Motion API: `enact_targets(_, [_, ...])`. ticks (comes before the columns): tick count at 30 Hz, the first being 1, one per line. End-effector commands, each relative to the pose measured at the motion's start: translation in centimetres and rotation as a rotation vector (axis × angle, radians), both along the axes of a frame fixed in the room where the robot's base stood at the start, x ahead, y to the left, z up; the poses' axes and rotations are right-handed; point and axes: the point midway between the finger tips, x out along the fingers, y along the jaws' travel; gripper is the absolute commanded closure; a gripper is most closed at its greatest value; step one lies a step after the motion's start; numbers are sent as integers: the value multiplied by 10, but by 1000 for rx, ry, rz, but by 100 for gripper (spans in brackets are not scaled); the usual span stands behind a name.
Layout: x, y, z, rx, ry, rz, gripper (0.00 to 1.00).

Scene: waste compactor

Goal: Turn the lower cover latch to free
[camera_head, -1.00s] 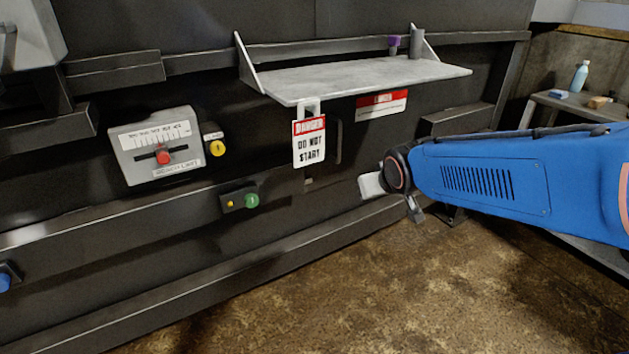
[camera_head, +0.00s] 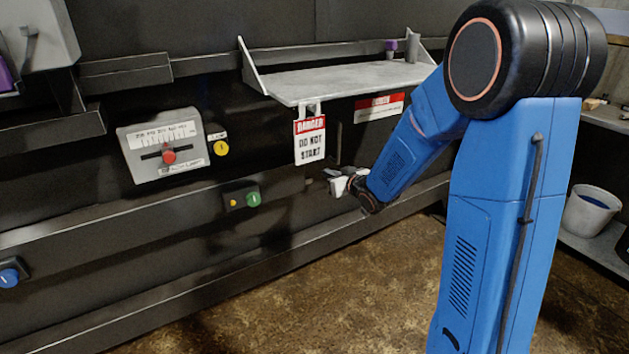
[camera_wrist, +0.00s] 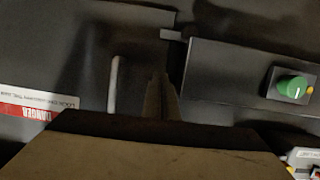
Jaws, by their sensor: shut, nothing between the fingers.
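My gripper (camera_head: 334,180) is low against the dark machine front in the head view, below and right of the hanging DO NOT START tag. In the wrist view its fingers (camera_wrist: 161,90) are together with nothing between them. A small grey piece (camera_wrist: 172,35), which looks like the lower cover latch, sits just beyond the fingertips in the wrist view. In the head view a small piece (camera_head: 309,181) shows just left of the gripper. I cannot tell whether the fingers touch it. A pale upright bar (camera_wrist: 114,85), like a handle, stands beside the fingers.
A grey shelf (camera_head: 350,80) juts out above my gripper, with the DO NOT START tag (camera_head: 309,140) hanging below it. The floor (camera_head: 330,290) in front is clear.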

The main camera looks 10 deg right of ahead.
Motion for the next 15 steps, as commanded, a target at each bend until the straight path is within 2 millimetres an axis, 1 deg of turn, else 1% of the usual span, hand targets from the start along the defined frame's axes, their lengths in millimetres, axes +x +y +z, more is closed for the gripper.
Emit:
enact_targets(1, [4, 2, -5, 9, -6, 11, 100])
enact_targets(8, [13, 9, -9, 27, -30, 32, 100])
enact_targets(11, [22, 12, -11, 27, -30, 33, 100])
enact_targets(15, [42, 18, -17, 27, -29, 33, 100])
